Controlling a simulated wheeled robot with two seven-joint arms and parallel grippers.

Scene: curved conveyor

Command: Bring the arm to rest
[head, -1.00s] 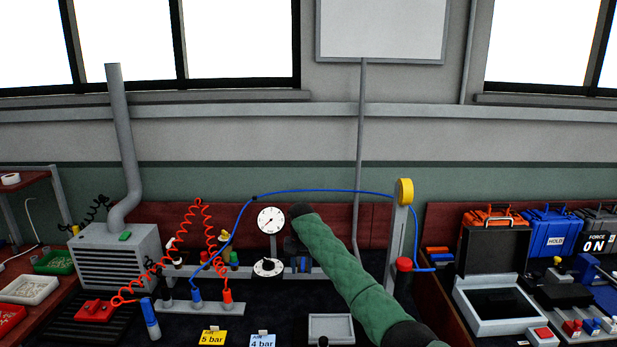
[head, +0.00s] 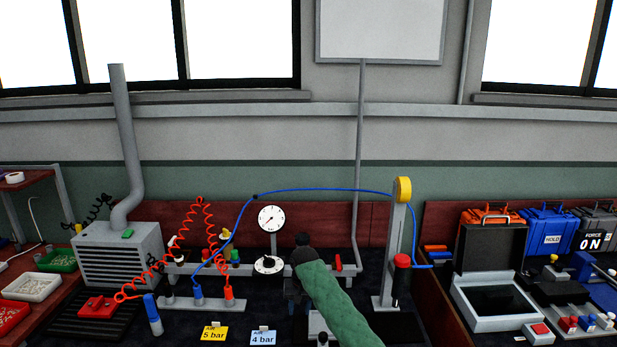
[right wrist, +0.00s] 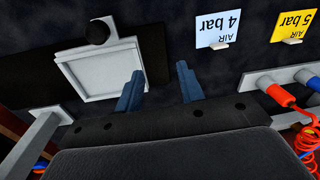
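My right arm in its green sleeve (head: 338,305) comes in from the lower right over the workbench. Its dark wrist is bent down in front of the rail with the pressure gauge (head: 271,219). My right gripper (right wrist: 160,88) shows two blue-grey fingers apart in the right wrist view, with nothing between them. It hangs over the dark bench top beside a small grey tray (right wrist: 82,93) with a black ball knob (right wrist: 97,32). In the head view the fingertips are hard to make out below the wrist. My left gripper is not in view.
The 4 bar card (head: 263,338) and 5 bar card (head: 213,333) stand at the front. Coiled red hoses (head: 203,225) and a blue hose (head: 320,190) cross the bench.

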